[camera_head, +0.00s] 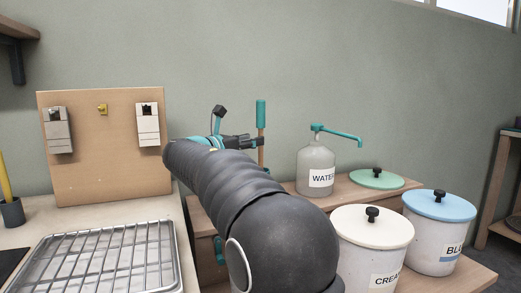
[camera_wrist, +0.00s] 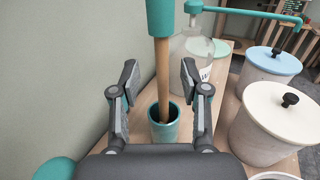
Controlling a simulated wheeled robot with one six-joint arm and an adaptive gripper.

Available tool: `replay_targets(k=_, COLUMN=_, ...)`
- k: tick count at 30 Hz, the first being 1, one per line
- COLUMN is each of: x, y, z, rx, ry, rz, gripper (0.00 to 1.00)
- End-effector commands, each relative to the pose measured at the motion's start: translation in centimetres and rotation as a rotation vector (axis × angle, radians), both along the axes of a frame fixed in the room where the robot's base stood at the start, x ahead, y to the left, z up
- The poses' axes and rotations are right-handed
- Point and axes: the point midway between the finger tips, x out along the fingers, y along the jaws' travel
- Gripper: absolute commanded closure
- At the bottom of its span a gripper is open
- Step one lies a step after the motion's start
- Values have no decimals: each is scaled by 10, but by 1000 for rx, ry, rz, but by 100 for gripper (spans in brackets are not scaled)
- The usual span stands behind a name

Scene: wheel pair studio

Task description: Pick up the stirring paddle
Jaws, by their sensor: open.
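The stirring paddle (camera_head: 261,117) stands upright, with a teal grip on top and a wooden shaft below. In the wrist view its shaft (camera_wrist: 163,75) runs down into a teal cup (camera_wrist: 165,127) on the wooden surface. My gripper (camera_wrist: 157,72) is open, with one finger on each side of the shaft, below the teal grip. I see no finger touching the shaft. In the head view my gripper (camera_head: 257,142) is at the paddle's shaft, partly hidden by my arm. The paddle's lower end is hidden inside the cup.
A water jug (camera_head: 316,168) with a teal pump spout stands right of the paddle. A green lid (camera_head: 376,179), a cream-lidded bucket (camera_head: 371,228) and a blue-lidded bucket (camera_head: 438,207) are further right. A wire rack (camera_head: 105,262) and an upright board (camera_head: 84,172) are left. The wall is close behind.

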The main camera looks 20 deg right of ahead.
Motion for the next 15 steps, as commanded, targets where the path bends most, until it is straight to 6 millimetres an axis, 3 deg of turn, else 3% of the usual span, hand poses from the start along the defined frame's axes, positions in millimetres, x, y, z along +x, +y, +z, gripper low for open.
replay_targets(k=9, x=16, y=-38, z=2, rx=0, ry=0, rz=-2, gripper=55)
replay_targets(k=15, x=18, y=-40, z=2, rx=0, ry=0, rz=0, gripper=55)
